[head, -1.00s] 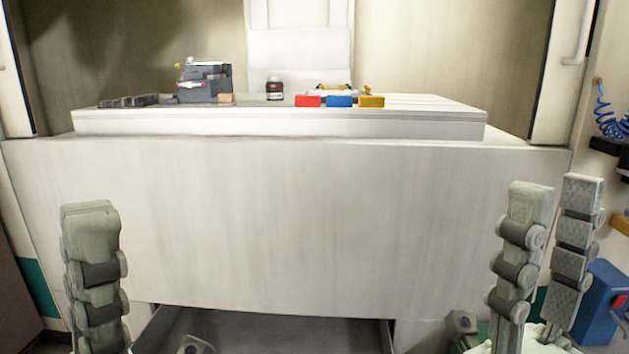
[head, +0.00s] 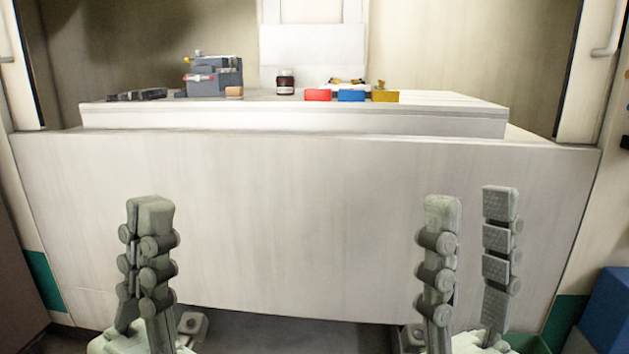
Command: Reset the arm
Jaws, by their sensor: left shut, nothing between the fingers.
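My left gripper (head: 150,205) stands upright at the lower left of the head view, in front of the white bench front. Its fingers are together with nothing between them. My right gripper (head: 470,200) stands upright at the lower right of the view. Its two fingers are well apart, with the white bench front showing through the empty gap. Both grippers are below the bench top and apart from the objects on it.
The white bench (head: 300,215) spans the view. On its raised top are a grey-blue machine (head: 215,77), a dark bottle (head: 286,84), and red (head: 318,95), blue (head: 351,95) and yellow (head: 386,96) bins. A blue box (head: 608,308) stands at the lower right.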

